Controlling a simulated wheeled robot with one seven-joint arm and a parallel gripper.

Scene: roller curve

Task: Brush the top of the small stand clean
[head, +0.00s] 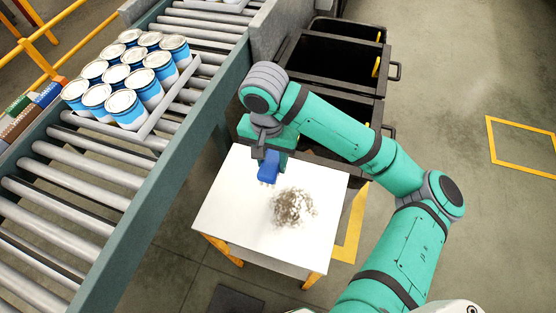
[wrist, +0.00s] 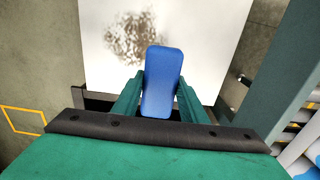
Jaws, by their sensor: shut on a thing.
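The small stand (head: 225,215) has a white square top and orange legs, beside the conveyor. It also shows in the wrist view (wrist: 215,40). A patch of brown-grey dirt (head: 293,207) lies on the top, right of its middle; in the wrist view the dirt (wrist: 133,38) is beyond the brush and to the left. My gripper (head: 270,152) is over the far part of the stand. It is shut on a blue brush (head: 268,168), which also shows between the fingers in the wrist view (wrist: 162,80). I cannot tell whether the bristles touch the top.
A roller conveyor (head: 60,190) runs along the left, carrying a tray (head: 158,122) of blue and white cans (head: 122,105). Dark open bins (head: 330,95) stand behind the stand. Open floor (head: 470,80) lies to the right.

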